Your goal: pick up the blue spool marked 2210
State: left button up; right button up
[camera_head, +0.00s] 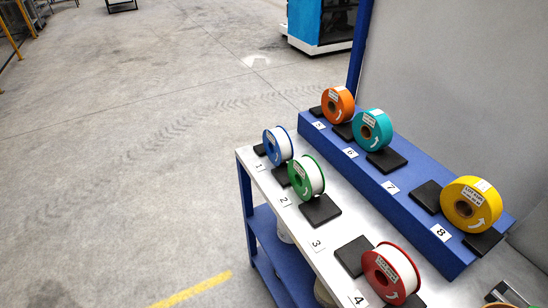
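A blue spool (270,147) with white winding stands upright at the far end of the front row on the bench, by the number cards 1 (259,167) and 2 (284,201). It has a white label on its blue face; the print is too small to read, so I cannot confirm 2210. A dark pad (281,176) shows beside its base. Neither of my grippers is in view.
A green spool (299,177) stands close to the blue one. A red spool (383,274) is nearer on the silver top (327,232). Orange (337,104), teal (368,130) and yellow (462,205) spools stand on the raised blue shelf (406,183). Open floor (130,160) lies left.

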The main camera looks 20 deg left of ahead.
aim_at(277, 144)
jog(key=i+j+z, duration=0.1)
jog(key=j, duration=0.35)
jog(key=i+j+z, duration=0.15)
jog(key=j, duration=0.35)
jog(key=j+z, duration=0.1)
jog(key=j, duration=0.35)
